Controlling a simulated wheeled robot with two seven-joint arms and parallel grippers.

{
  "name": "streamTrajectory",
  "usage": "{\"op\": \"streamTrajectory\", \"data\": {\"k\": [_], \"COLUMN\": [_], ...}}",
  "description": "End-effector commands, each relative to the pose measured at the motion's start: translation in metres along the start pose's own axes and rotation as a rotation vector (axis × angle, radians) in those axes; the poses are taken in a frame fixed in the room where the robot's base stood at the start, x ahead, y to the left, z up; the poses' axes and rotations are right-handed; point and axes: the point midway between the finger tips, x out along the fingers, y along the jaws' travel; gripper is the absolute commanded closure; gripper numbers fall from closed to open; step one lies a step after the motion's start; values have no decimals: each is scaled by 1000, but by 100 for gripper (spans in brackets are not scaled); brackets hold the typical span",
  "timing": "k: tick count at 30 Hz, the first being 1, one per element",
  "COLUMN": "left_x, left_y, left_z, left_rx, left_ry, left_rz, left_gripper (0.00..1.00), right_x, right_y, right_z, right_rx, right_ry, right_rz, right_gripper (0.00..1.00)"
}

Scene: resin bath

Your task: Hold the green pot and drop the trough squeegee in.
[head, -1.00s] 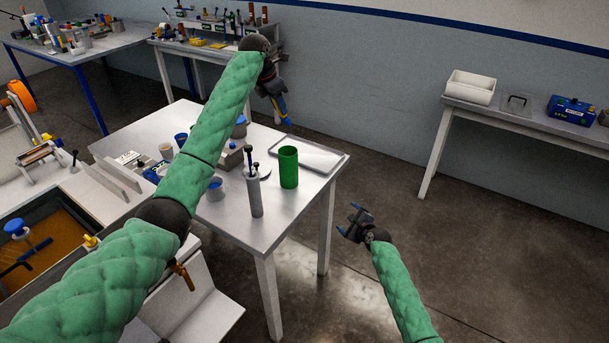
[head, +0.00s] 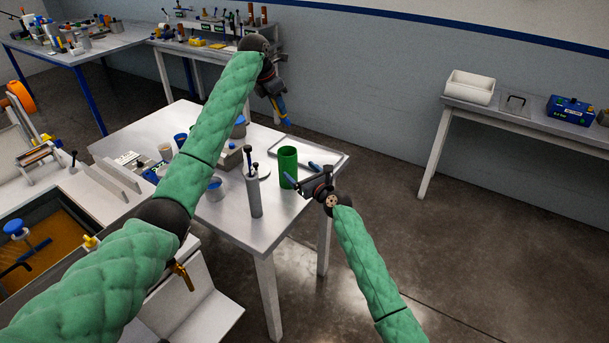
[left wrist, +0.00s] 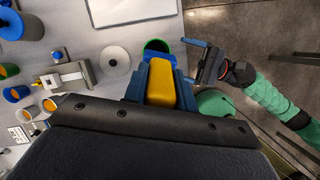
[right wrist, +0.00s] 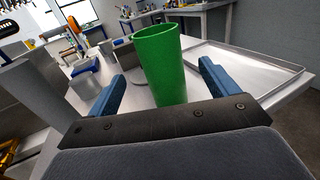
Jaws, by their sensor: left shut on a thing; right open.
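The green pot (head: 287,163) stands upright near the right edge of the metal table, open at the top. My right gripper (head: 303,174) is open beside it; in the right wrist view the pot (right wrist: 162,62) shows between the two blue fingers, with gaps on both sides. In the left wrist view the pot (left wrist: 157,46) shows just past this yellow part.
A grey cylinder with dark-handled tools (head: 253,190) stands left of the pot. A shallow metal tray (head: 318,153) lies behind it. Cups and a small device crowd the table's left part. The floor to the right is clear.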

Motion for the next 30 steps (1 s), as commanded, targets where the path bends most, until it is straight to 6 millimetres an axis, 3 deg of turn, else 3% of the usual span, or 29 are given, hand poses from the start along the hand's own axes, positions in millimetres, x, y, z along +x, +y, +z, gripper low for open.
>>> {"op": "streamTrajectory", "data": {"k": [18, 30], "left_x": [0, 0], "left_y": [0, 0], "left_z": [0, 0], "left_rx": [0, 0], "left_ry": [0, 0], "left_rz": [0, 0], "left_gripper": [100, 100], "right_x": [84, 106], "right_y": [0, 0], "right_z": [0, -1], "right_rx": [-5, -4], "right_ry": [1, 2], "right_rz": [0, -1], "right_gripper": [14, 14]}}
